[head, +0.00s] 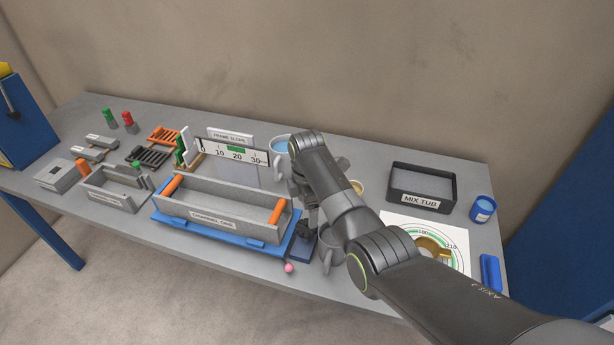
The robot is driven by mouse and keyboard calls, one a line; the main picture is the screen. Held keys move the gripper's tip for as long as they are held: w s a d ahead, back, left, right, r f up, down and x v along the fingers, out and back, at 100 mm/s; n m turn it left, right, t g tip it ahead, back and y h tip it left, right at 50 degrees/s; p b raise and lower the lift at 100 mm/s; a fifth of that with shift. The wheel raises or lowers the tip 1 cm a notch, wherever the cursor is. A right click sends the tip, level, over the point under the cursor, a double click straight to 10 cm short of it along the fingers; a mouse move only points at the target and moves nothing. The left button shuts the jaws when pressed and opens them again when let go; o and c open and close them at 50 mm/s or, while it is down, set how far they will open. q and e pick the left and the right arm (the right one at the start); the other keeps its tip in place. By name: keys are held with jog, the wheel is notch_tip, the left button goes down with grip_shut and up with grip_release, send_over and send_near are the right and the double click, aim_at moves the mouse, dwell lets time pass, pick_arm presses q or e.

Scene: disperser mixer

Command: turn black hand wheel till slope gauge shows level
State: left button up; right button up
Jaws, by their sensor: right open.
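The grey channel tank (228,207) with orange end handles sits on a blue frame (215,232) in front of the gauge. My right gripper (308,212) points down at the right end of this frame and is open. My left gripper is out of view.
A black mix tub (422,187), a blue jar (482,209) and a round dial sheet (455,243) lie right.

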notch_tip(320, 180, up, 10)
jog(key=b, duration=0.2)
dwell(0.4)
